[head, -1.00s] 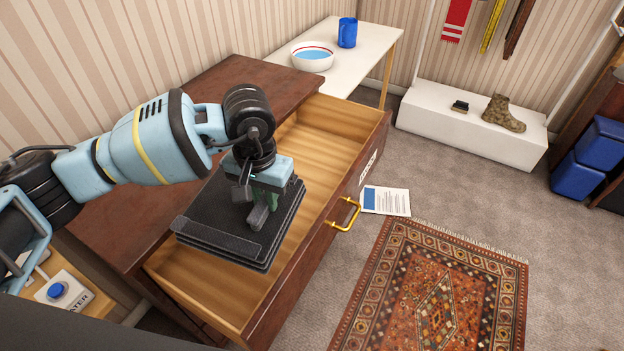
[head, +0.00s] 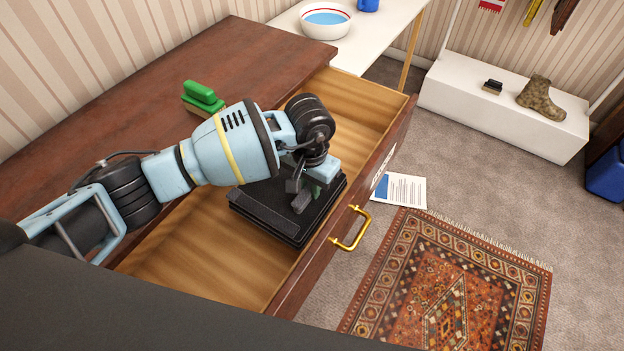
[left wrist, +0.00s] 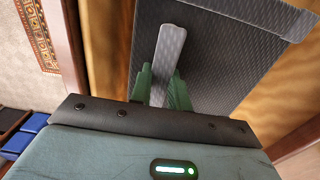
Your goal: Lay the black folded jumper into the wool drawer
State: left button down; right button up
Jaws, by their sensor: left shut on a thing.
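The black folded jumper (head: 265,211) is a dark, flat, layered stack inside the outline of the open drawer, near its front wall. My left gripper (head: 304,200) is above it, pointing down, shut on a raised grey strip of the jumper. In the left wrist view, the green fingers pinch this strip on the jumper (left wrist: 225,62). The open wooden drawer (head: 190,250) has a brown front and a brass handle (head: 351,228). I cannot tell whether the jumper touches the drawer's floor. My right gripper is not in view.
A green brush (head: 204,95) lies on the brown dresser top (head: 130,110). A white bowl (head: 325,20) stands on the white table behind. A paper sheet (head: 402,190) and patterned rug (head: 450,285) lie on the floor. The drawer has bare floor on both sides of the jumper.

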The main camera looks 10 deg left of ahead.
aim_at(310, 204)
pick_arm(q)
jog(key=shift+w, duration=0.2)
jog(key=shift+s+f, duration=0.1)
jog(key=shift+f+b, duration=0.3)
jog(key=shift+f, duration=0.3)
notch_tip(310, 204, down, 3)
jog(key=shift+f+b, duration=0.15)
jog(key=shift+b, duration=0.6)
jog(key=shift+f+b, duration=0.4)
jog(key=shift+f, duration=0.55)
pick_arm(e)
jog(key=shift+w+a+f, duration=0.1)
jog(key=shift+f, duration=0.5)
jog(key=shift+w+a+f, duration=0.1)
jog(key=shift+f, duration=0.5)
pick_arm(q)
jog(key=shift+f+b, duration=0.45)
jog(key=shift+f, duration=0.15)
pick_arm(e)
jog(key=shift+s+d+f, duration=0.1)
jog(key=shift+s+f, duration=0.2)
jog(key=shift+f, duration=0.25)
pick_arm(q)
jog(key=c, duration=1.3)
grip_release()
jog(key=shift+o, duration=0.2)
jog(key=shift+f, duration=0.1)
